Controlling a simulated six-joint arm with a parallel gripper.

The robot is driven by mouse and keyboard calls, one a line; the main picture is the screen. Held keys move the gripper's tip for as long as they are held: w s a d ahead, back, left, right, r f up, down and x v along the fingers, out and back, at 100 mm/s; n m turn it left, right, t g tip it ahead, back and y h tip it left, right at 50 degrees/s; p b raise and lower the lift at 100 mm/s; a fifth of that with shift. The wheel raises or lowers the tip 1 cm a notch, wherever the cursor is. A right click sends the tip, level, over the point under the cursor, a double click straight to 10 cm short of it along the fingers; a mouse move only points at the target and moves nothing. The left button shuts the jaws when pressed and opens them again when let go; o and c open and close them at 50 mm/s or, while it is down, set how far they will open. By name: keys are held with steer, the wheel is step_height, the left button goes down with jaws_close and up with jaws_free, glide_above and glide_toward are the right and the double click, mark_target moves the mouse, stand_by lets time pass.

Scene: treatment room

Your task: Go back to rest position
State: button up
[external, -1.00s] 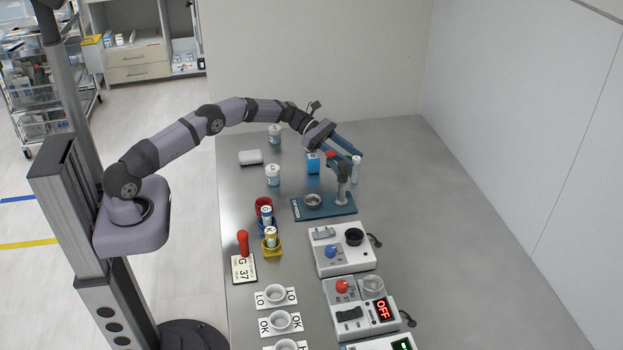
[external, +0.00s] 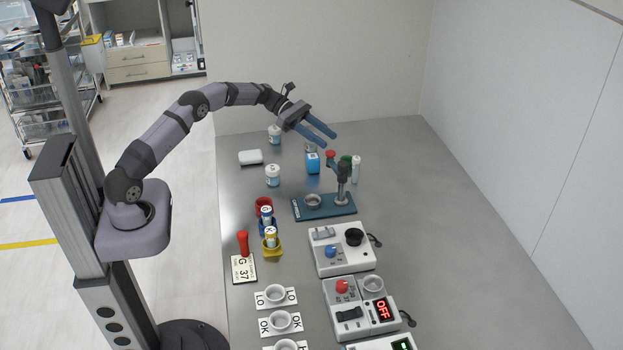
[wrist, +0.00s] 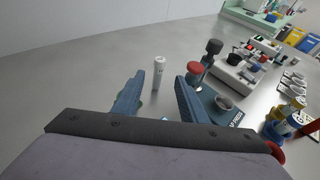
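In the wrist view my gripper (wrist: 158,92) is also open. A white bottle (wrist: 159,72) stands on the table beyond the fingers there, not held. The arm reaches from its column at the left, bent upward and out over the table.
White devices (external: 342,258) line the table's middle. Cups (external: 276,293) stand at the front. The table's right side is clear.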

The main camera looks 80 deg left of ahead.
steer(key=shift+v, duration=0.8)
steer(key=d+m, duration=0.1)
steer(key=d, duration=0.1)
steer(key=d+r+m+g+y+p, duration=0.1)
steer(key=d, duration=0.1)
steer(key=s+d+r+m+g+p, duration=0.1)
steer(key=d, duration=0.1)
steer(key=shift+s+d+r, duration=0.1)
steer(key=shift+d+r, duration=0.15)
steer(key=shift+d, duration=0.05)
steer(key=s+d+f+m+g+y+p, duration=0.1)
steer(key=s+d+m+g+y+p, duration=0.3)
steer(key=s+d+m, duration=0.65)
steer(key=s+d+f+m+g+y+p, duration=0.1)
steer(key=s+m, duration=0.5)
steer(key=s, duration=0.6)
steer(key=s+d+f+m+g+y+p, duration=0.1)
steer(key=s+d+f+m+g+y, duration=0.1)
steer(key=s+m, duration=0.5)
steer(key=s+d+f+y, duration=0.1)
steer(key=s, duration=0.4)
steer(key=shift+s+d+g+y, duration=0.35)
steer(key=shift+s+g+y, duration=0.05)
steer(key=shift+f+m, duration=0.15)
steer(key=shift+m, duration=0.1)
stand_by(2.2)
